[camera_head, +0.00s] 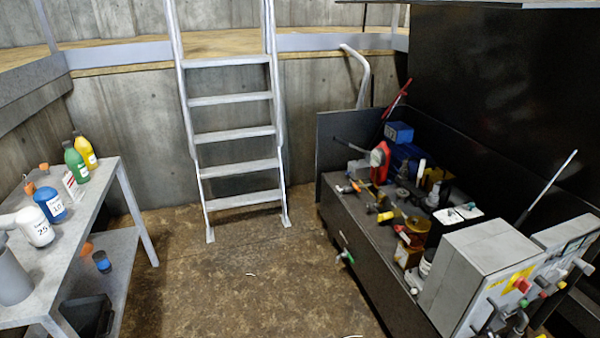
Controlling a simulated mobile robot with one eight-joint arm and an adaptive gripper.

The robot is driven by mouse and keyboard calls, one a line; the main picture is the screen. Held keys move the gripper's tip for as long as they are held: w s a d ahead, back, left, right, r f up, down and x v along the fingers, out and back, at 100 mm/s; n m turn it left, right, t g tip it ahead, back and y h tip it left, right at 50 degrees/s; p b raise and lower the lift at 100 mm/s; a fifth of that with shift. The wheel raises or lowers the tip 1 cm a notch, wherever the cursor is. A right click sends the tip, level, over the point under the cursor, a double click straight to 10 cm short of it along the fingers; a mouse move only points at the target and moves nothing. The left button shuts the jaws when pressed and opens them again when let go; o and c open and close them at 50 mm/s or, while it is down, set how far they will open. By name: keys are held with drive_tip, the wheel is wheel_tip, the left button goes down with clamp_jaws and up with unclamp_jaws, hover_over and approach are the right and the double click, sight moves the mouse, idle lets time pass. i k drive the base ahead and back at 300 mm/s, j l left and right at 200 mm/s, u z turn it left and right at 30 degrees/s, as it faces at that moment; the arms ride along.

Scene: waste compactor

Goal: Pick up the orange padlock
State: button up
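I cannot make out the orange padlock for certain. Many small items lie crowded on the dark bench (348,232) at the right, among them a small red and orange item (404,236) and a yellow item (386,215). They are too small to identify, and some partly hide each other. My gripper is not in view.
A grey table (98,200) at the left holds several bottles, including a blue one (50,204). A ladder (232,135) stands against the concrete wall. A grey control box (478,270) is at the lower right. The brown floor (235,270) between table and bench is mostly clear.

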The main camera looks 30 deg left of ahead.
sight(31, 189)
drive_tip(key=u, duration=2.65)
drive_tip(key=i+l+z, duration=0.15)
drive_tip(key=i+z, duration=0.2)
drive_tip(key=i, duration=0.45)
drive_tip(key=i+z, duration=0.1)
drive_tip(key=i, duration=2.25)
drive_tip(key=i+l+u, duration=0.1)
drive_tip(key=i+u, duration=0.15)
drive_tip(key=i, duration=0.15)
drive_tip(key=i+l+u, duration=0.2)
drive_tip(key=i, duration=0.15)
drive_tip(key=i+l+u, duration=0.25)
drive_tip(key=i, duration=0.15)
